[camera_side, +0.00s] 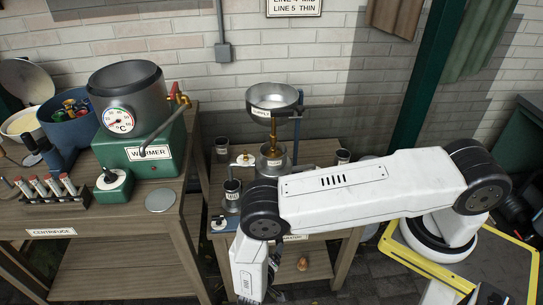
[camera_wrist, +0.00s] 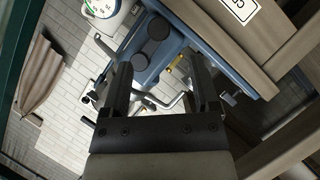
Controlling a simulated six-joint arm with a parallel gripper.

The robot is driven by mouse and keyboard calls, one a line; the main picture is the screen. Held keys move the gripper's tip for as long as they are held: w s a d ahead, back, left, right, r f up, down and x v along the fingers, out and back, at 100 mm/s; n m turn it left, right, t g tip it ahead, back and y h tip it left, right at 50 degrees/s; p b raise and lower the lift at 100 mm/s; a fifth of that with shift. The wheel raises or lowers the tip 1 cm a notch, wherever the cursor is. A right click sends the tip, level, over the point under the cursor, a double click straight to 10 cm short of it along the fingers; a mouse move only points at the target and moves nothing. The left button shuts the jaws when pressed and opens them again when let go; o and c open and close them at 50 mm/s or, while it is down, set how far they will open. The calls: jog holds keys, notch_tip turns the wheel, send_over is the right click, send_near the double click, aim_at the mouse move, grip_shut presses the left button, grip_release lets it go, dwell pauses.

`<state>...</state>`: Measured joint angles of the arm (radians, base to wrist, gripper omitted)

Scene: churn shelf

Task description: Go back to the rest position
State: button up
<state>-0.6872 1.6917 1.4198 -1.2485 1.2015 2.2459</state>
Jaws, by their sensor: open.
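My arm in the side view is stretched leftward, its elbow raised and its wrist bent down in front of the middle table (camera_side: 326,150). My gripper (camera_wrist: 161,66) shows in the wrist view with its two dark fingers apart and nothing held between them. In the side view the gripper is mostly hidden by my white wrist link near the bottom edge. Beyond the fingers in the wrist view is a blue machine (camera_wrist: 185,38) with dark round parts and a metal pipe.
A green warmer (camera_side: 152,150) with a metal pot (camera_side: 127,92) stands on the left table. A steel funnel bowl (camera_side: 274,98) stands on the middle table, with small dark cups (camera_side: 222,146) near it. A small brown object (camera_side: 302,263) lies on the lower shelf. A green post (camera_side: 415,85) rises behind my arm.

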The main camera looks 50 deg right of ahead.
jog(key=shift+r, duration=0.1)
dwell(0.3)
jog(key=s+d+r+n+y, duration=0.1)
jog(key=r+y, duration=0.3)
jog(key=r, duration=0.7)
jog(key=s+d+r+n+g+y, duration=0.1)
jog(key=s+d+r+y, duration=0.1)
jog(key=r, duration=1)
jog(key=s+d+r+n+g+y, duration=0.1)
jog(key=d+r+y, duration=0.3)
jog(key=r, duration=0.7)
jog(key=s+y, duration=0.1)
jog(key=y, duration=0.1)
jog(key=shift+r+n+y, duration=0.3)
jog(key=shift+n, duration=0.1)
